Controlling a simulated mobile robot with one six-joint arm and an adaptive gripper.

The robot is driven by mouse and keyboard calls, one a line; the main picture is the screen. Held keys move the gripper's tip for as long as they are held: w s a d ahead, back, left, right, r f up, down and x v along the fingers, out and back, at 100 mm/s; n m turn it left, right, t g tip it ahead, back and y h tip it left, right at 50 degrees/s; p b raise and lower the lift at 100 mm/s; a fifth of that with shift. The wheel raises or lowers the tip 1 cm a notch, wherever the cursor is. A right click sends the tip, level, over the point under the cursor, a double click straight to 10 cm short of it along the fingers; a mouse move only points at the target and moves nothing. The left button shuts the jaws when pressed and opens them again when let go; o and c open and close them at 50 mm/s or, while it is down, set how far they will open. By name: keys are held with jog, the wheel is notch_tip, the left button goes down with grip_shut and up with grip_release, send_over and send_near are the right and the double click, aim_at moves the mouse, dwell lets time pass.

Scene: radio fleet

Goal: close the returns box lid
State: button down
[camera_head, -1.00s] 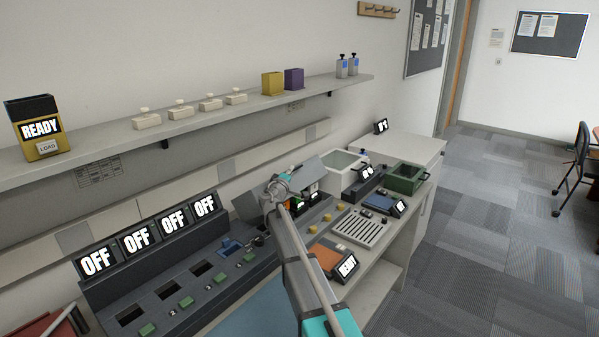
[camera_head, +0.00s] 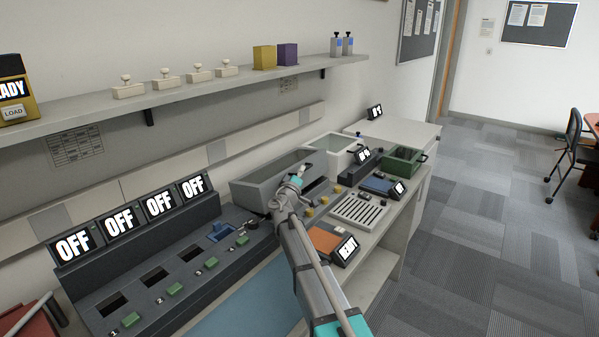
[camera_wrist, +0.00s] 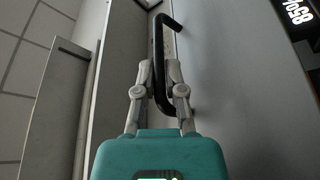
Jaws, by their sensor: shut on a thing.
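The grey returns box (camera_head: 262,199) stands on the bench beyond the row of dark slots. My gripper (camera_head: 294,181) is at its right end, and my arm hides part of that end. In the wrist view, my gripper (camera_wrist: 160,88) is shut on a black bar handle (camera_wrist: 159,40), with a finger on each side. The handle is fixed to a broad grey panel (camera_wrist: 225,100), which looks like the lid. The head view does not show clearly how far the lid is from the rim.
A white open bin (camera_head: 333,150) stands just behind the grey box. A green crate (camera_head: 403,161), a slotted tray (camera_head: 360,212) and an orange pad (camera_head: 323,239) with a display lie to the right. A shelf (camera_head: 200,83) runs above.

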jog(key=shift+s+d+f+b, duration=0.2)
jog(key=shift+d+f+b, duration=0.15)
jog(key=shift+f, duration=0.1)
jog(key=shift+s+d+f+b, duration=0.2)
jog(key=shift+d+f+b, duration=0.1)
jog(key=shift+f, duration=0.15)
jog(key=shift+a, duration=0.1)
jog(key=c, duration=0.9)
grip_release()
jog(key=shift+o, duration=0.9)
jog(key=shift+a+r, duration=0.1)
